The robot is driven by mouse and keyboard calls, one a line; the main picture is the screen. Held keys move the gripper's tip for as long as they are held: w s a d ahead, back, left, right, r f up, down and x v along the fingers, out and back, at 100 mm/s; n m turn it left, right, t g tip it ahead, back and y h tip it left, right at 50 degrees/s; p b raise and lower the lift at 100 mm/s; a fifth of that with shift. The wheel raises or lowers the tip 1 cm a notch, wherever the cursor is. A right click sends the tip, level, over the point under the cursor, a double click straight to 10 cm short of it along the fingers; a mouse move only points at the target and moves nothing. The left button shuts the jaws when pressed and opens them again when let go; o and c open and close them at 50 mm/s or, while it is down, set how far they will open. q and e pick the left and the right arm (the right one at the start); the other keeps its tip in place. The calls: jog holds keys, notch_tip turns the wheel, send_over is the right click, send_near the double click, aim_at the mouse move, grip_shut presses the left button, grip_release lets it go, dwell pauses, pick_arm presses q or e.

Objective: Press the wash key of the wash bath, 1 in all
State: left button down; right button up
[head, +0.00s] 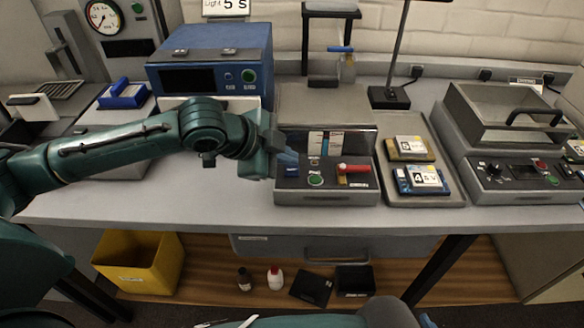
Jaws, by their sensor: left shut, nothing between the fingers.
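A grey bench unit (326,193) in the middle of the bench, which I take to be the wash bath, has a blue key (291,171), a green button (316,180), a red lever (354,168) and an upright gauge panel. Its small labels are too small to read, so I cannot tell for sure which is the wash key. My left gripper (290,158) reaches in from the left, shut and empty, with its fingertips at the unit's left side just above the blue key. I cannot tell whether they touch it. My right gripper is not in view.
A blue box instrument (210,62) stands behind my left arm. A tray (452,185) with yellow and blue labelled packs lies right of the unit. A lamp (391,97) stands behind. The bench's front strip is clear.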

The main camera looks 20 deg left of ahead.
aim_at(286, 172)
pick_arm(q)
jog(key=shift+f, duration=0.15)
dwell(0.6)
jog(key=shift+f, duration=0.3)
jog(key=shift+f, duration=0.4)
dwell(0.7)
jog(key=shift+r+p, duration=0.85)
jog(key=shift+p, duration=0.45)
notch_tip(286, 172, up, 3)
jog(key=p, duration=0.3)
jog(key=shift+f, duration=0.1)
jog(key=shift+r+p, duration=0.65)
jog(key=shift+r, duration=0.45)
